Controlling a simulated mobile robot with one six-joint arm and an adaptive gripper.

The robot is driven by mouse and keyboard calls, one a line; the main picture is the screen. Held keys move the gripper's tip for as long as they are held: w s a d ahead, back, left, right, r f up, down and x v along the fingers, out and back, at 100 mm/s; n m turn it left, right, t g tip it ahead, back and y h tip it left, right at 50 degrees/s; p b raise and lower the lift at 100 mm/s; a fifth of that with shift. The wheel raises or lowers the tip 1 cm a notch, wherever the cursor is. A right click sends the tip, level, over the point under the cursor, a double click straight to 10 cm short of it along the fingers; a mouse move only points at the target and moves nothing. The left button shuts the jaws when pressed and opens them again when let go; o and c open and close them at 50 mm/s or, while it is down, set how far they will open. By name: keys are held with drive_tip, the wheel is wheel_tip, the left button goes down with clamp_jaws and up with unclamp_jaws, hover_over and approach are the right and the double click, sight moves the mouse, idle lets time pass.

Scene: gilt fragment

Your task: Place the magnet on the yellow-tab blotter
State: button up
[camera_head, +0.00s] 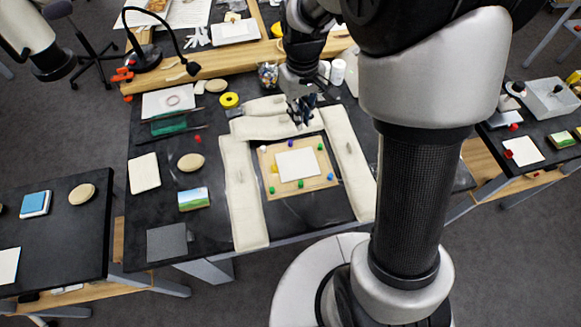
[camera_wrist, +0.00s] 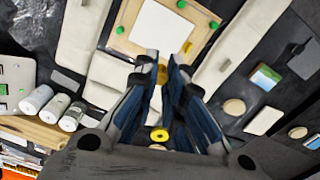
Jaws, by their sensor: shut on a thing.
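My gripper (camera_head: 302,118) is above the far end of the wooden board, over the long cream cushion at the back. In the wrist view its fingers (camera_wrist: 164,66) are close together, with a small brownish thing between them, mostly hidden. I take this to be the magnet, but its shape does not show clearly. No yellow tab can be made out on any pad. Candidates for the blotter are a white square sheet (camera_head: 298,164) lying flat on the wooden board (camera_head: 268,176) and a cream square pad (camera_head: 144,173) on the left of the table.
Several coloured knobs stand around the sheet on the board. Long cream cushions (camera_head: 243,195) flank the board. A yellow tape roll (camera_head: 229,100), an oval cream stone (camera_head: 190,162), a small landscape picture (camera_head: 194,199) and a grey square (camera_head: 168,243) lie left. A black lamp (camera_head: 146,57) stands behind.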

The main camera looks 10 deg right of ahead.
sight(298, 164)
wheel_tip(298, 164, down, 20)
drive_tip(key=b, duration=0.4)
drive_tip(key=shift+a+r+b, duration=0.1)
drive_tip(key=shift+b, duration=0.3)
drive_tip(key=shift+f, duration=0.25)
drive_tip(key=o, duration=0.7)
drive_tip(key=shift+r, duration=0.1)
drive_tip(key=shift+r, duration=0.1)
